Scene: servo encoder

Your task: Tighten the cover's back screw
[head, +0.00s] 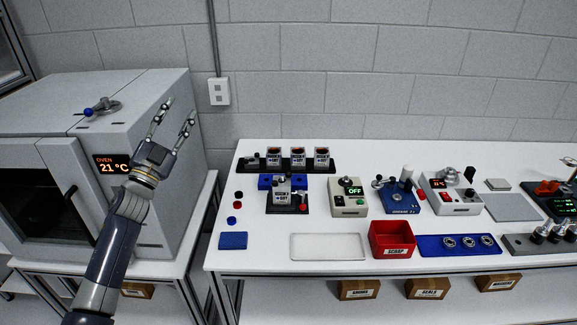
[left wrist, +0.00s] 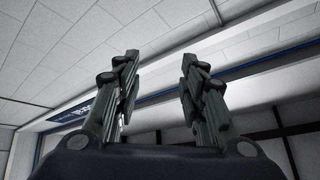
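My left gripper (head: 172,127) is raised in front of the oven's right side, fingers pointing up, open and empty. The left wrist view shows its two fingers (left wrist: 158,85) apart with only ceiling and wall between them. My right gripper is not in view. A small dark assembly with a white label (head: 283,189) sits by a blue block on a black base at the left of the bench; it may include the cover. A red knob (head: 303,208) stands at its front right. The screws are too small to make out.
The oven (head: 60,170), reading 21 °C, stands left of the white bench (head: 262,262). Labelled units (head: 298,157) line the back. A white tray (head: 328,247), red scrap bin (head: 391,240) and blue ring tray (head: 459,252) lie along the front. Instruments fill the right.

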